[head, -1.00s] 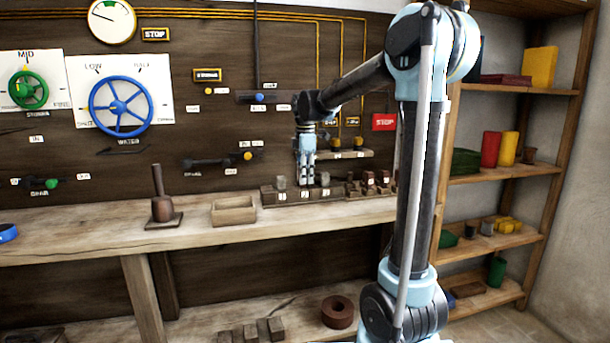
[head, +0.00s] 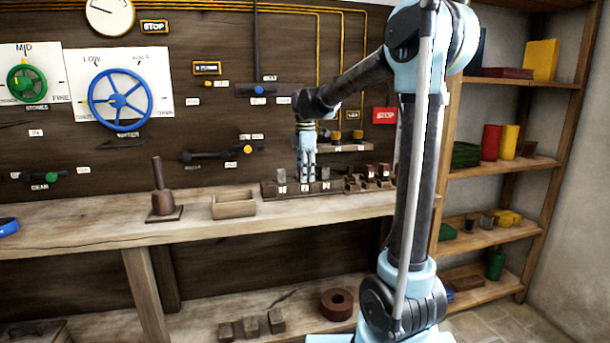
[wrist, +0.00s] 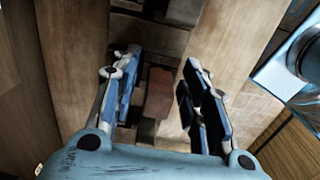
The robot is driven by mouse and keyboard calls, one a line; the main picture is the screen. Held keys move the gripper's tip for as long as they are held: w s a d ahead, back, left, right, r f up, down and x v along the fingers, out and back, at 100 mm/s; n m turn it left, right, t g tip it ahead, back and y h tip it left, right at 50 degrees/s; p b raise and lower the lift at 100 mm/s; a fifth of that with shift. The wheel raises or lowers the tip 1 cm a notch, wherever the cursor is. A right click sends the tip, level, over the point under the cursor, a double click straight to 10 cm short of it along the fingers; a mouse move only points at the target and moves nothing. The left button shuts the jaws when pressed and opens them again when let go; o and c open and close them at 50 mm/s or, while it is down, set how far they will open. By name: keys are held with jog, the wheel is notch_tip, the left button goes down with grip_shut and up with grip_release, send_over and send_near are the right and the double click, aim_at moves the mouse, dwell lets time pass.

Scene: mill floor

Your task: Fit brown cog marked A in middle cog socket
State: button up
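A dark cog rack (head: 268,190) with white labels stands on the bench. Grey pieces stand at its left (head: 282,175) and right (head: 326,173) places. My gripper (head: 307,180) points straight down at the middle place and hides most of it. In the wrist view my gripper (wrist: 160,105) has its fingers apart, either side of a brown piece (wrist: 158,92). A gap shows on its left; its right side is close to the right finger. No letter A is readable on it, and its seating in the socket is hidden.
A second holder with several dark brown pieces (head: 369,172) is just right of the rack. A small shelf (head: 345,148) is on the wall behind my gripper.

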jog(key=shift+r, duration=0.15)
notch_tip(320, 180, up, 11)
jog(key=shift+f, duration=0.1)
jog(key=shift+r, duration=0.25)
jog(key=shift+d, duration=0.15)
jog(key=s+d+f+m+t, duration=0.1)
jog(key=s+d+f+m, duration=0.75)
jog(key=s, duration=0.35)
jog(key=s+d+f+m+t, duration=0.1)
jog(key=s+d+f+m, duration=0.6)
jog(key=s+d+f, duration=0.4)
jog(key=s+f+m, duration=0.5)
jog(key=s+f, duration=0.4)
jog(key=shift+d+f, duration=0.4)
jog(key=shift+m, duration=0.25)
